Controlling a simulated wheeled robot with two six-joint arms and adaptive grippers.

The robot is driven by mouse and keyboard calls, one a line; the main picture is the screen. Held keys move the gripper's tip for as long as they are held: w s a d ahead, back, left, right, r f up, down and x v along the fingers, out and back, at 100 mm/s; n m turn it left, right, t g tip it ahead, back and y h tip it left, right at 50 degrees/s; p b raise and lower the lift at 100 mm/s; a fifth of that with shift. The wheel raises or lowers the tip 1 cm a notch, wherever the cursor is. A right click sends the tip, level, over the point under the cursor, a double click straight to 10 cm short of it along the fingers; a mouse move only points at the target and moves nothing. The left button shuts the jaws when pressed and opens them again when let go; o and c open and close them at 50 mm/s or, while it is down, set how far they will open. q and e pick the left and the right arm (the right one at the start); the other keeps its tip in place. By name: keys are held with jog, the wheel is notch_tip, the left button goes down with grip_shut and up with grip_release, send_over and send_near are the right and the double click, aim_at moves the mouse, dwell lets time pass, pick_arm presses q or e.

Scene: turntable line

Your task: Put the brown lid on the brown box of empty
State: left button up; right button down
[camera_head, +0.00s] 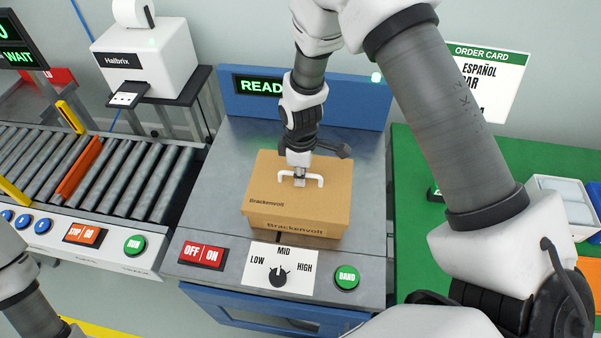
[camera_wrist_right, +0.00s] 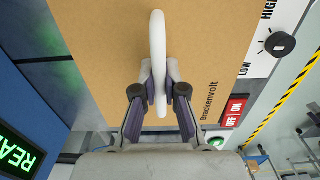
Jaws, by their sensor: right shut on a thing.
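The brown lid (camera_head: 268,181), printed "Brackenvolt" and fitted with a white handle (camera_head: 312,180), is on top of the brown box (camera_head: 262,222). Lid and box look lined up in the head view; I cannot tell whether the lid is fully seated. The box stands on the grey machine top, and its inside is hidden. My right gripper (camera_head: 299,173) points down from above and is shut on the white handle. In the right wrist view the two fingers (camera_wrist_right: 158,95) pinch the handle (camera_wrist_right: 158,50) over the lid's top (camera_wrist_right: 100,50). My left gripper is out of view.
In front of the box are a red OFF/ON switch (camera_head: 201,255), a LOW/MID/HIGH dial (camera_head: 278,276) and a green BAND button (camera_head: 346,277). A blue panel (camera_head: 340,103) reading READY stands behind. A roller conveyor (camera_head: 120,178) is left; a green table (camera_head: 415,180) is right.

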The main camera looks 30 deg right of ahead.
jog(key=shift+f, duration=0.3)
dwell(0.4)
jog(key=c, duration=1.2)
grip_release()
notch_tip(320, 180, up, 12)
jog(key=shift+r, duration=0.1)
